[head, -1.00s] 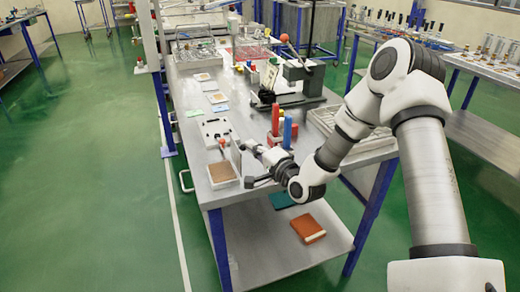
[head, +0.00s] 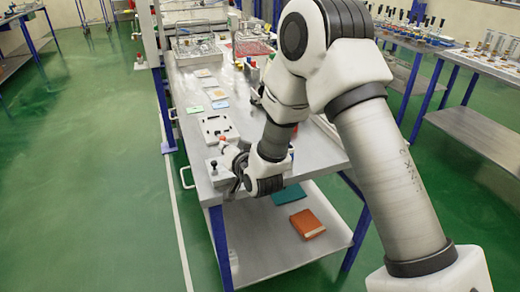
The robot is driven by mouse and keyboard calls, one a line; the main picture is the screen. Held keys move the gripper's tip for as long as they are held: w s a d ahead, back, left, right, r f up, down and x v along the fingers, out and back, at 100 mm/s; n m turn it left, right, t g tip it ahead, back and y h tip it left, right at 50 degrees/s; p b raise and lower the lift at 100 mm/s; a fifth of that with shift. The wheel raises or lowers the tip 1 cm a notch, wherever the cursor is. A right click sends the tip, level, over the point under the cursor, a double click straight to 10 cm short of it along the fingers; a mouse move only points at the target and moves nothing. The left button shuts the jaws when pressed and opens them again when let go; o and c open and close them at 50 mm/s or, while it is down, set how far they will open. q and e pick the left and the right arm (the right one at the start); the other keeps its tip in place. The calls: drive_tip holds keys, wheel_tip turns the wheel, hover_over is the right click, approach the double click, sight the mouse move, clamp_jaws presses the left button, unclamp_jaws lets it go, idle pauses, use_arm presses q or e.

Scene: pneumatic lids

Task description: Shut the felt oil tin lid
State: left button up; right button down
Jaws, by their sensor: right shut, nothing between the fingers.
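The felt oil tin (head: 220,182) sits at the near left corner of the metal table. Its lid (head: 214,175) lies flat over the tin, with a dark knob (head: 213,165) standing up. The brown felt inside is hidden. My right gripper (head: 236,162) is shut and empty, at the right side of the lid. My own wrist partly covers that side, so I cannot tell whether the fingers touch the lid. My left gripper is not in view.
A white panel (head: 216,127) lies just behind the tin, with a red-orange knob (head: 223,139) near it. Coloured cards (head: 220,105) lie farther back. An orange book (head: 307,224) and a teal one (head: 289,194) lie on the lower shelf. My arm hides much of the table's right side.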

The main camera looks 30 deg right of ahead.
sight(214, 174)
drive_tip(key=shift+w+a+f+n+g+h, duration=0.15)
drive_tip(key=shift+a+f+n+h, duration=0.15)
drive_tip(key=shift+a+n, duration=0.25)
drive_tip(key=shift+w+a+f+n+g+h, duration=0.15)
drive_tip(key=shift+a+f+n+h, duration=0.1)
drive_tip(key=shift+a+n, duration=0.25)
drive_tip(key=shift+a+f+n+b, duration=0.35)
drive_tip(key=shift+f+n, duration=0.05)
drive_tip(key=shift+n, duration=0.25)
drive_tip(key=shift+w+a+f+n+h, duration=0.1)
drive_tip(key=shift+a+f+n+h, duration=0.25)
drive_tip(key=shift+n+h, duration=0.15)
drive_tip(key=shift+w+a+f+b, duration=0.1)
drive_tip(key=shift+a+f+b, duration=0.15)
drive_tip(key=shift+f+b, duration=0.2)
drive_tip(key=v, duration=0.7)
drive_tip(key=shift+s, duration=0.25)
